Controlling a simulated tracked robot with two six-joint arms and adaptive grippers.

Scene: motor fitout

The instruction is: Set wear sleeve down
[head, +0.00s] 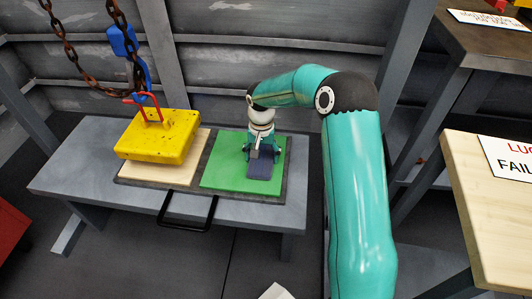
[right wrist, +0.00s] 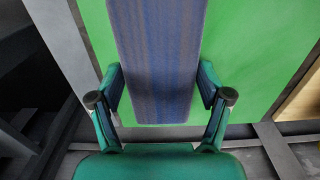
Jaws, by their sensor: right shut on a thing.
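The wear sleeve (head: 260,168) is a dark blue block-like piece over the green pad (head: 216,175) on the grey bench. In the right wrist view the sleeve (right wrist: 155,55) runs away from me between the fingers, with the green pad (right wrist: 255,55) behind it. My right gripper (head: 257,149) reaches down over the pad and is shut on the sleeve. In the right wrist view the fingers of the gripper (right wrist: 160,88) press on both its sides. I cannot tell whether the sleeve touches the pad. My left gripper is not in view.
A yellow block (head: 158,136) with a red handle hangs at or rests over a pale pad (head: 163,174) left of the green one. Rusty chains (head: 70,50) and a blue hook (head: 123,40) are above it. The bench's left end (head: 75,165) is clear. A wooden table (head: 480,210) stands at right.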

